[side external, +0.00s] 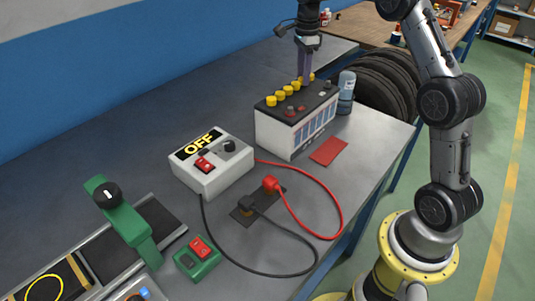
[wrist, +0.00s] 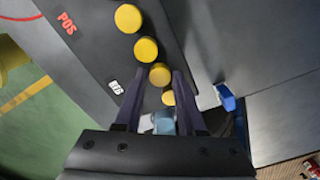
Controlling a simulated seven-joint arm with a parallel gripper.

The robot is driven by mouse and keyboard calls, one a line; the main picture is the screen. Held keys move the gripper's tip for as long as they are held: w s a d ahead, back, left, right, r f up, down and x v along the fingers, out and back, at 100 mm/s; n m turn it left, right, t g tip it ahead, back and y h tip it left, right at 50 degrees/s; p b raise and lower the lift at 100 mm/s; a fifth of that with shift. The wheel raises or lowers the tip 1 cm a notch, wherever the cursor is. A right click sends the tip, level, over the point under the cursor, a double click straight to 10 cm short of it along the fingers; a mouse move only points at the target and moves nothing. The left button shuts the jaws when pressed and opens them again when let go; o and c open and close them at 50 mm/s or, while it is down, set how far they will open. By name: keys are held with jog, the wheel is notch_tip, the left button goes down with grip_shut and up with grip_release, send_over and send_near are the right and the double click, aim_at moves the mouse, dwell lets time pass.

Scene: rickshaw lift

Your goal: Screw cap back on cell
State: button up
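The battery (side external: 293,122) is a white case with a dark top, standing on the grey bench. Several yellow caps (side external: 280,96) sit in a row along its top; some show in the wrist view (wrist: 146,49). My gripper (side external: 305,77) points down over the far end of this row. In the wrist view its two dark fingers (wrist: 160,78) stand apart, with one yellow cap (wrist: 160,75) seen between the tips and another (wrist: 168,98) partly visible lower down. No clear contact shows between fingers and cap. The cell openings under the caps are hidden.
A white OFF switch box (side external: 211,162) stands at left, with red and black cables (side external: 320,188) across the bench. Tyres (side external: 385,85) are beyond the bench edge.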

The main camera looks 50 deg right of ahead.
jog(key=n, duration=1.2)
jog(key=shift+n, duration=0.3)
grip_shut()
